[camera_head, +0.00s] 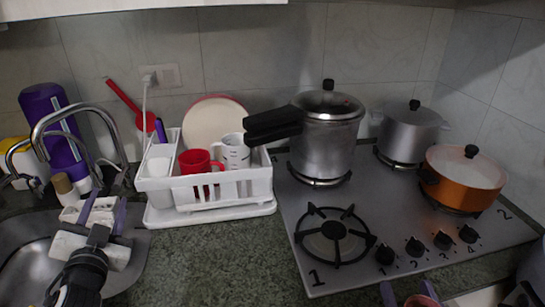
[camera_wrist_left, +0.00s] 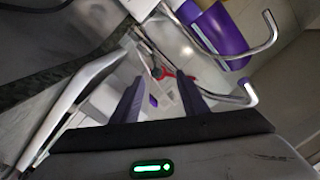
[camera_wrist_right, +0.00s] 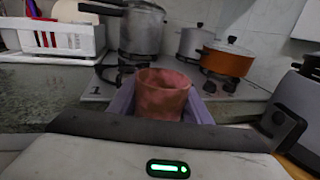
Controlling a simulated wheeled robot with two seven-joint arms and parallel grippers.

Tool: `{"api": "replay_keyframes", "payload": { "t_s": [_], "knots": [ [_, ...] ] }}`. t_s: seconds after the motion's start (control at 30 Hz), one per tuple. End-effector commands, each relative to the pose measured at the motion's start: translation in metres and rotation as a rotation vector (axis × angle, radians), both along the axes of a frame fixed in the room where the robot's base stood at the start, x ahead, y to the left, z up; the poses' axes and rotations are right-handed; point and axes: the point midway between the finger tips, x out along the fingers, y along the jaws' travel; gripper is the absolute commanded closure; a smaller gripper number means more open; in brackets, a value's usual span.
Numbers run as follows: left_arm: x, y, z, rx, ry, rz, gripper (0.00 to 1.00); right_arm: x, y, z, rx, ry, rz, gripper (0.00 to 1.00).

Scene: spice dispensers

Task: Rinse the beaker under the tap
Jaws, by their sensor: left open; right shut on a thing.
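The beaker (camera_wrist_right: 163,94), a reddish-brown open-topped cup, stands upright between the fingers of my right gripper (camera_wrist_right: 160,104). My right gripper is shut on it, in front of the stove; the beaker's top also shows at the bottom edge of the head view (camera_head: 421,300). My left gripper (camera_head: 104,212) is open and empty over the right part of the sink (camera_head: 25,262). The curved chrome tap (camera_head: 38,128) stands behind the sink, behind and left of my left gripper. Its spouts also show in the left wrist view (camera_wrist_left: 262,47). No water is visible.
A white dish rack (camera_head: 222,188) with a red mug, white cup and plate stands right of the sink. A stove (camera_head: 400,235) bears a pressure cooker (camera_head: 327,130), a grey pot and an orange pot. Purple bottles stand behind the tap. The counter (camera_head: 210,265) before the rack is clear.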

Motion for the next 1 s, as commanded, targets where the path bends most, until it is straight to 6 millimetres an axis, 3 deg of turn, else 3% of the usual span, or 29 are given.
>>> {"api": "replay_keyframes", "payload": {
  "t_s": [0.13, 0.53, 0.93, 1.0],
  "knots": [
    [0.012, -0.003, -0.002, 0.012, 0.006, -0.020, 0.60, 0.000, 0.000, 0.002, 0.000, 0.000, 0.000, 0.78],
    [0.066, 0.014, -0.002, 0.010, 0.006, -0.017, 0.60, 0.000, 0.000, 0.009, 0.000, 0.000, 0.000, 0.78],
    [0.074, 0.017, -0.003, 0.008, 0.007, -0.017, 0.60, 0.000, 0.000, 0.009, 0.000, 0.000, 0.000, 0.78],
    [0.074, 0.017, -0.003, 0.008, 0.007, -0.017, 0.72, 0.000, 0.000, 0.009, 0.000, 0.000, 0.000, 0.78]
  ]
}}
